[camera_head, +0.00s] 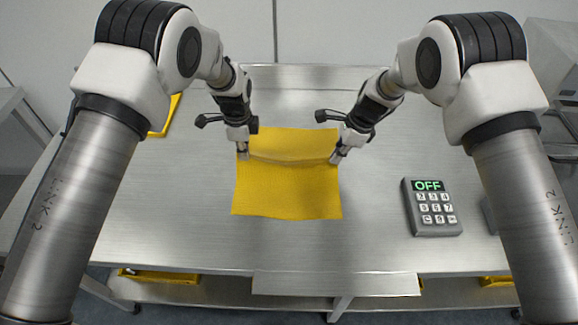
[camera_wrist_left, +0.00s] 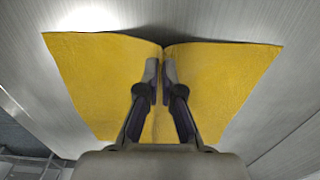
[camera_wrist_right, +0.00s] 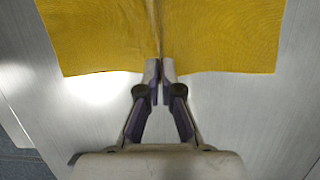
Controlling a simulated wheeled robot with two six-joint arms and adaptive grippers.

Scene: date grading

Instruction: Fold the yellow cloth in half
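The yellow cloth (camera_head: 287,190) lies on the metal table, with a raised crease running across it between my grippers. My left gripper (camera_head: 243,154) is at its left edge and my right gripper (camera_head: 336,156) at its right edge, both above the cloth's middle in the head view. In the left wrist view, the fingers (camera_wrist_left: 161,75) are closed on a pinched ridge of the cloth (camera_wrist_left: 215,75). In the right wrist view, the fingers (camera_wrist_right: 160,72) are closed at the cloth's edge (camera_wrist_right: 215,40), where a ridge runs into them.
A grey keypad (camera_head: 432,207) showing "OFF" stands on the table (camera_head: 190,200) right of the cloth. A yellow tray (camera_head: 163,118) is partly hidden behind my left arm. Yellow containers (camera_head: 160,277) sit on the shelf below. The table in front of the cloth is clear.

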